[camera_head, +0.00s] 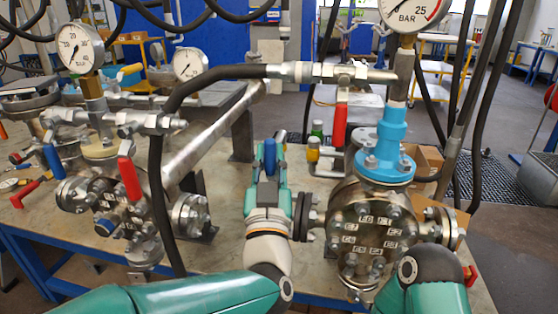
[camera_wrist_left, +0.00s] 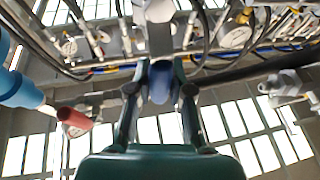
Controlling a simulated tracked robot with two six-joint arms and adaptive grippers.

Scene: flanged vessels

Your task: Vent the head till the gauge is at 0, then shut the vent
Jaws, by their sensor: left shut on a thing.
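My left gripper (camera_head: 268,158) stands behind the front edge of the bench, left of the right-hand flanged vessel. It is shut on a blue valve handle (camera_head: 270,160). In the left wrist view the blue handle (camera_wrist_left: 160,82) sits between the two fingers (camera_wrist_left: 160,85). The right-hand vessel (camera_head: 372,232) has a bolted, labelled front flange and a light-blue neck (camera_head: 385,150). Above it a pressure gauge (camera_head: 412,12) marked BAR is cut off by the top of the picture, and I cannot read its pointer surely. My right gripper is not in view.
A red-handled valve (camera_head: 340,125) hangs from the pipe left of the blue neck. Another vessel (camera_head: 105,200) with a gauge (camera_head: 80,47) and red handle (camera_head: 129,178) stands left. A black hose (camera_head: 157,170) loops between. Small bottles (camera_head: 313,150) stand behind.

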